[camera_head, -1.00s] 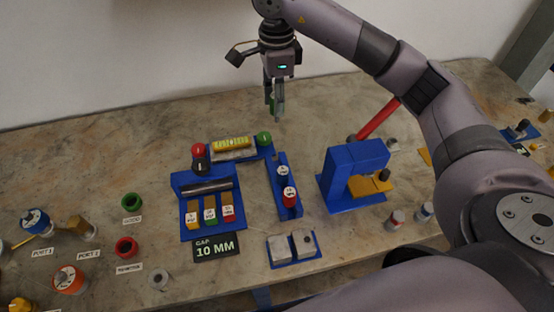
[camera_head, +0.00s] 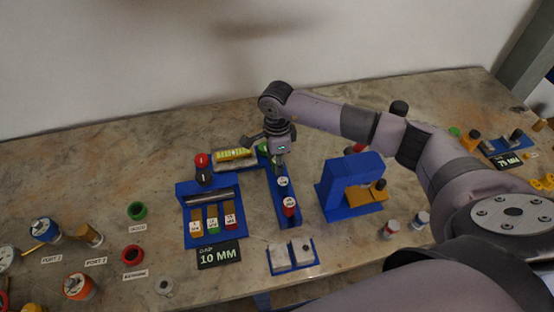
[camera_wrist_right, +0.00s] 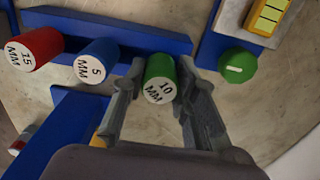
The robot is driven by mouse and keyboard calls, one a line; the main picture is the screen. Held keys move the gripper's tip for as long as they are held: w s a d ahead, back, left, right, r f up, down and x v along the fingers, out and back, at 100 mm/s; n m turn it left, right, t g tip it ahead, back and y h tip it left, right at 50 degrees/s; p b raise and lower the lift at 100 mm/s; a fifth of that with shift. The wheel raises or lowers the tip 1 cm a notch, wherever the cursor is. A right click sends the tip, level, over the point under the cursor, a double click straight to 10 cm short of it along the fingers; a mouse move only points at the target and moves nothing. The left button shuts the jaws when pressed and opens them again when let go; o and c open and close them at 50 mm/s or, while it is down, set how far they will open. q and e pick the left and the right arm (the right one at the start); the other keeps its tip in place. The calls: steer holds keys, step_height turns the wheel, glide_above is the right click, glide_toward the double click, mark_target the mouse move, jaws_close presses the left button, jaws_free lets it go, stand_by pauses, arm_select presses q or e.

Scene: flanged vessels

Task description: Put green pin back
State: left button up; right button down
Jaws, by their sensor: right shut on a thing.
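The green pin, marked 10 MM (camera_wrist_right: 160,80), stands between the fingers of my right gripper (camera_wrist_right: 160,105) in the right wrist view. The gripper is shut on it. In the head view my right gripper (camera_head: 279,163) is low at the far end of the blue pin rack (camera_head: 297,220). The green pin lines up with the blue 5 MM pin (camera_wrist_right: 96,62) and the red 15 MM pin (camera_wrist_right: 34,50), which stand in the rack. Its lower end is hidden, so I cannot tell how deep it sits. My left gripper is not in view.
A green round knob (camera_wrist_right: 237,62) stands close beside the right finger, with a yellow level (camera_head: 234,154) behind it. A blue C-shaped stand (camera_head: 350,185) is right of the rack. A blue block holder (camera_head: 183,205) is left.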

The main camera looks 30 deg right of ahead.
steer(key=shift+f, duration=0.1)
steer(key=shift+f+b, duration=0.5)
steer(key=shift+b, duration=0.15)
steer(key=c, duration=1.3)
jaws_free()
steer(key=shift+r, duration=0.1)
